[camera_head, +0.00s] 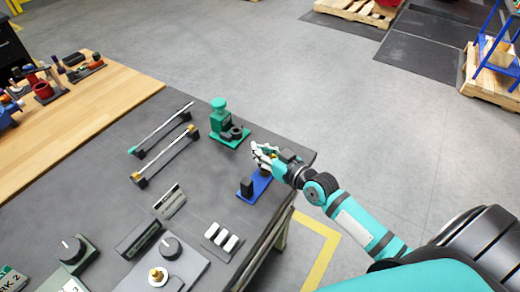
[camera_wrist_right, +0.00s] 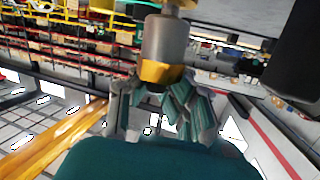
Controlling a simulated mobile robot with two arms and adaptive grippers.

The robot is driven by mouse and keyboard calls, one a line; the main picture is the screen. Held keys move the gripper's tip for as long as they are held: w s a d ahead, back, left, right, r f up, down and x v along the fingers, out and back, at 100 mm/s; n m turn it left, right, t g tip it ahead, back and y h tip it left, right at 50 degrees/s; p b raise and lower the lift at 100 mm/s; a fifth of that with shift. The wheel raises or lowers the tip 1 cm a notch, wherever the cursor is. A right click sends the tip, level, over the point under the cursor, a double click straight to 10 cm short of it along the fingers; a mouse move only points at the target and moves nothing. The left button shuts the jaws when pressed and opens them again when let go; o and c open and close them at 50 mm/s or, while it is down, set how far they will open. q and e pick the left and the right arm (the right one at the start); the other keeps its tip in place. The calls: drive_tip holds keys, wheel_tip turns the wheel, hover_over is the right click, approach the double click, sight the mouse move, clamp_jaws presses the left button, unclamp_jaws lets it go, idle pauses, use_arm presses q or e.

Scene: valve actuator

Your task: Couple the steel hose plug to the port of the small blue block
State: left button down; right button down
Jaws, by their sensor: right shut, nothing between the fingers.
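The small blue block (camera_head: 257,188) sits near the right edge of the dark tabletop, with a black upright part on its left end. My right gripper (camera_head: 264,153) is over its far right end, shut and empty, and hides part of it. A bit of brass shows beside the fingers. In the right wrist view, the fingers (camera_wrist_right: 165,112) are just below a steel cylinder (camera_wrist_right: 166,42) with a brass collar. I cannot tell whether this is the hose plug or the port, or whether the fingers touch it. My left gripper is not in view.
A green fixture (camera_head: 221,122) stands behind the blue block. Two rods (camera_head: 165,155) lie on supports to the left. A panel with white switches (camera_head: 221,237) and a black knob (camera_head: 170,246) are in front. A wooden bench top (camera_head: 90,110) adjoins at the left.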

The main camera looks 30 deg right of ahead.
drive_tip(key=c, duration=2)
unclamp_jaws()
drive_tip(key=shift+f+b, duration=0.3)
drive_tip(key=shift+f, duration=0.2)
drive_tip(key=shift+c, duration=0.2)
drive_tip(key=o, duration=0.6)
drive_tip(key=shift+o, duration=0.2)
drive_tip(key=v, duration=1.2)
